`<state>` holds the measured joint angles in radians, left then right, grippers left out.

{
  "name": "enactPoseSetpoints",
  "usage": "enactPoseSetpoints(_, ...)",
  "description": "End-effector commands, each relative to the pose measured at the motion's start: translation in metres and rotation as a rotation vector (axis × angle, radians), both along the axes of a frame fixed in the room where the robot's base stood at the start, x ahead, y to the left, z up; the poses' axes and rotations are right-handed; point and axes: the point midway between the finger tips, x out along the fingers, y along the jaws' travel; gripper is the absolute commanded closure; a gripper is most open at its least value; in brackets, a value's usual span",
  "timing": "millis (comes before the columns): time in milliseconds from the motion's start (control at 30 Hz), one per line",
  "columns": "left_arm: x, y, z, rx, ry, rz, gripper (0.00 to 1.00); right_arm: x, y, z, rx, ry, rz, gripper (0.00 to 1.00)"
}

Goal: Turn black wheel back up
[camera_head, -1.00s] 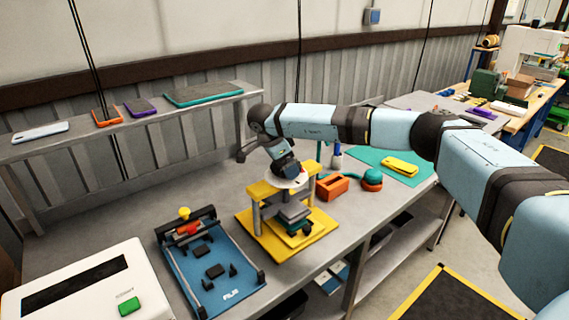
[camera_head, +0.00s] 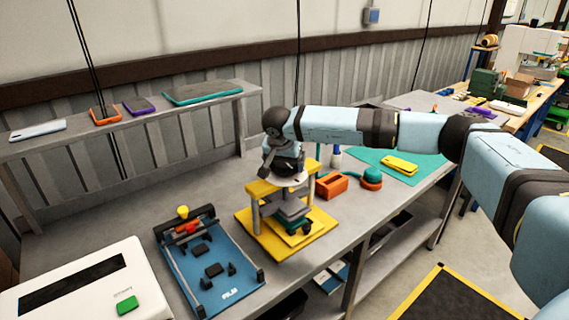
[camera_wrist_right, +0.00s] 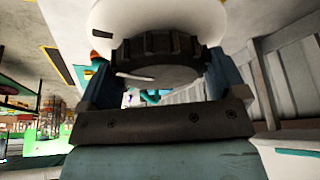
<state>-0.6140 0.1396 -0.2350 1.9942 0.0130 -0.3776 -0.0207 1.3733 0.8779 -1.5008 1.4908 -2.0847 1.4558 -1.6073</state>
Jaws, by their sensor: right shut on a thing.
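The black wheel (camera_wrist_right: 160,60) is a ribbed dark knob with a pale mark, under a white disc in the right wrist view. My right gripper (camera_wrist_right: 158,75) is shut on it, one finger at each side. In the head view, my right gripper (camera_head: 287,165) is at the top of a yellow press (camera_head: 262,189), just over its white disc (camera_head: 292,180). The wheel is hidden there by the hand. Grey plates and a dark green part (camera_head: 300,226) are under the press top. My left gripper is not in view.
A blue fixture board (camera_head: 222,272) lies left of the press, with a white box (camera_head: 80,285) farther left. An orange holder (camera_head: 331,186) and a green mat with a yellow case (camera_head: 399,163) are at the right. A shelf with phones (camera_head: 105,115) runs behind.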

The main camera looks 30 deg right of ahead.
Motion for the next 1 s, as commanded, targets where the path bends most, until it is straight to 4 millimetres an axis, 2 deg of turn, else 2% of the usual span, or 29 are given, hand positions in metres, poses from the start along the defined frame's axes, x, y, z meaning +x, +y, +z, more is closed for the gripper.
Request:
enactPoseSetpoints(300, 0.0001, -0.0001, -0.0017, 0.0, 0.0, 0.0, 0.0, -0.0006, 0.0001, -0.0003, 0.001, 0.0, 0.104, 0.33)
enactPoseSetpoints(800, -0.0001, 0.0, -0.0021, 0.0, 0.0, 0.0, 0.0, -0.0006, 0.0001, -0.0003, 0.0, 0.001, 0.119, 0.33)
enactPoseSetpoints(833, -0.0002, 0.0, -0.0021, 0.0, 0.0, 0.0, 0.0, -0.0006, 0.0001, -0.0003, 0.0, 0.001, 0.119, 0.03)
enactPoseSetpoints(867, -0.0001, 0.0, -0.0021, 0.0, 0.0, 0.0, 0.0, -0.0006, 0.0001, -0.0003, 0.0, 0.001, 0.119, 0.0)
enactPoseSetpoints(1000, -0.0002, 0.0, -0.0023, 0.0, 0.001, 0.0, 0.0, -0.0006, -0.0001, -0.0003, 0.0, 0.001, 0.119, 0.0)
